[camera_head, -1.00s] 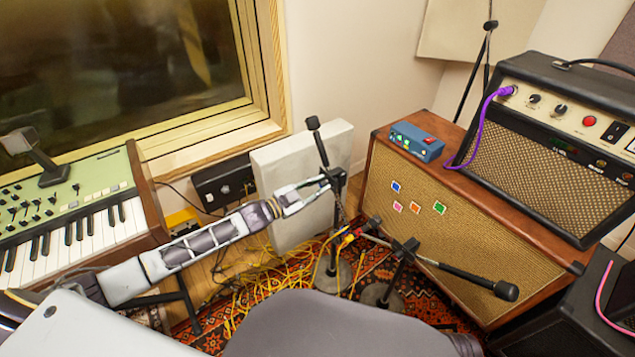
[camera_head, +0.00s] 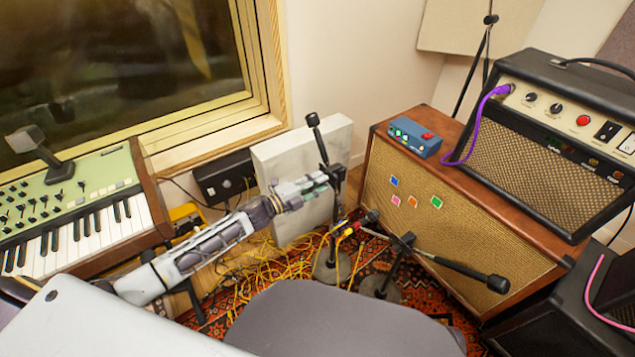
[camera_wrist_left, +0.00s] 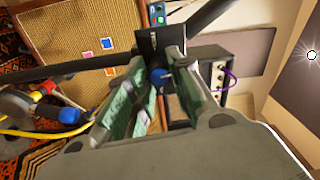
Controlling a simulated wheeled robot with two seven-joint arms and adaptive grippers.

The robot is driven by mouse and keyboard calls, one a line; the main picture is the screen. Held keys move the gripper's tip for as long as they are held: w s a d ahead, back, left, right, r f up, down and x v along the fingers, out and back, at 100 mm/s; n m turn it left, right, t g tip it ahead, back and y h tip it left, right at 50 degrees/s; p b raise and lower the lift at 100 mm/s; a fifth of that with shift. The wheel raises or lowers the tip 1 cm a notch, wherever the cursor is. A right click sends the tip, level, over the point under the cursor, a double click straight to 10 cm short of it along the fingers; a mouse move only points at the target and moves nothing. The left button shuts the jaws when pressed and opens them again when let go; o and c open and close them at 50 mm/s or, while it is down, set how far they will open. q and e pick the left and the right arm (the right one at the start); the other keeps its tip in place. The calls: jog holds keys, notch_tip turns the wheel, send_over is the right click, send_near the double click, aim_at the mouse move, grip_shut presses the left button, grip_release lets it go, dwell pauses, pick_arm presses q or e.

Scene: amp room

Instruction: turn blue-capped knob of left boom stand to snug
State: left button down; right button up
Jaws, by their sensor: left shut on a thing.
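The left boom stand (camera_head: 321,143) stands in front of the pale panel, its boom slanting up to a black end. Its blue-capped knob (camera_wrist_left: 158,76) shows in the left wrist view between the fingers, against the black clutch block (camera_wrist_left: 160,42). My left gripper (camera_head: 322,182) reaches it from the left; in the left wrist view its green-padded fingers (camera_wrist_left: 162,85) flank the knob and are shut on it. In the head view the fingers hide the knob. My right gripper is not in view.
A second boom stand (camera_head: 405,243) stands to the right, before the wooden speaker cabinet (camera_head: 470,225). Yellow cables (camera_head: 262,262) lie tangled on the patterned rug. A keyboard (camera_head: 80,215) is at left. A second blue cap (camera_wrist_left: 69,115) shows at left in the left wrist view.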

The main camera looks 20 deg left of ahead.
pick_arm(q)
jog(key=shift+m, duration=0.8)
jog(key=shift+f, duration=0.1)
jog(key=c, duration=1.3)
grip_release()
jog(key=shift+o, duration=0.2)
jog(key=shift+s, duration=0.1)
jog(key=v, duration=1.1)
jog(key=shift+s+a, duration=0.3)
